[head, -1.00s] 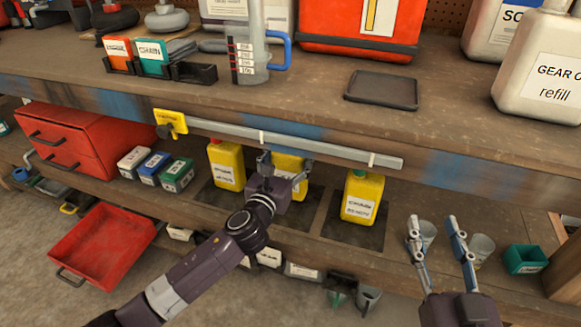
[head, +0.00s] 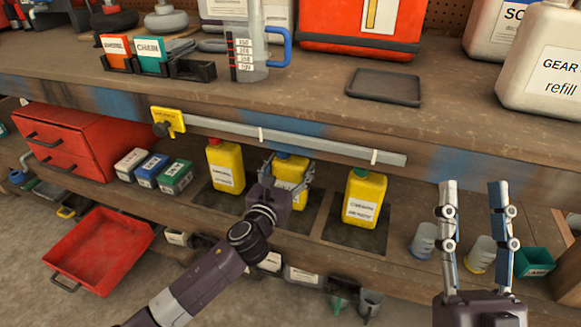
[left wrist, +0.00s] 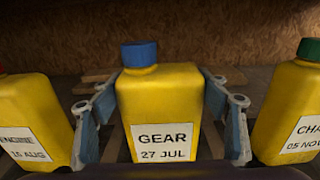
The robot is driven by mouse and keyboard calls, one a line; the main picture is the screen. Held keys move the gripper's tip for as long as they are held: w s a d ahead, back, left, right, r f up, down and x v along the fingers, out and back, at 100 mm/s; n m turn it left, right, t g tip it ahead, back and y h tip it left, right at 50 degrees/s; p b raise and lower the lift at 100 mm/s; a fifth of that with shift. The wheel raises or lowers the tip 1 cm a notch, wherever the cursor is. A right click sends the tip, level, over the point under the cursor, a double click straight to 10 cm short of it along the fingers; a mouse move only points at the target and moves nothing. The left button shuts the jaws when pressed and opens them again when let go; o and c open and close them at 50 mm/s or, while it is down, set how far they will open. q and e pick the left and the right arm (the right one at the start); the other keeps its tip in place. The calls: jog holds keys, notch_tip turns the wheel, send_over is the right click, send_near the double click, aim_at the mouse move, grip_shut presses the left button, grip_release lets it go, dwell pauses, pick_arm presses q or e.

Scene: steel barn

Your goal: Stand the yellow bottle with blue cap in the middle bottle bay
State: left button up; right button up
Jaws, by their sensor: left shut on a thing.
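The yellow bottle with blue cap (left wrist: 160,105) stands upright between the fingers of my left gripper (left wrist: 162,115); its label reads GEAR 27 JUL. In the head view this bottle (head: 290,171) is in the middle bottle bay on the lower shelf, between two other yellow bottles. My right gripper (head: 477,225) is open and empty, in front of the shelf at the right.
A yellow bottle with red cap (head: 226,166) stands in the left bay, and one with green cap (head: 365,198) in the right bay. A grey rail (head: 290,137) runs above them along the worktop edge. Cups (head: 424,241) and a green bin (head: 535,262) sit at the right.

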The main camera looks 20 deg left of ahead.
pick_arm(q)
jog(key=shift+r, duration=0.15)
jog(key=o, duration=2.1)
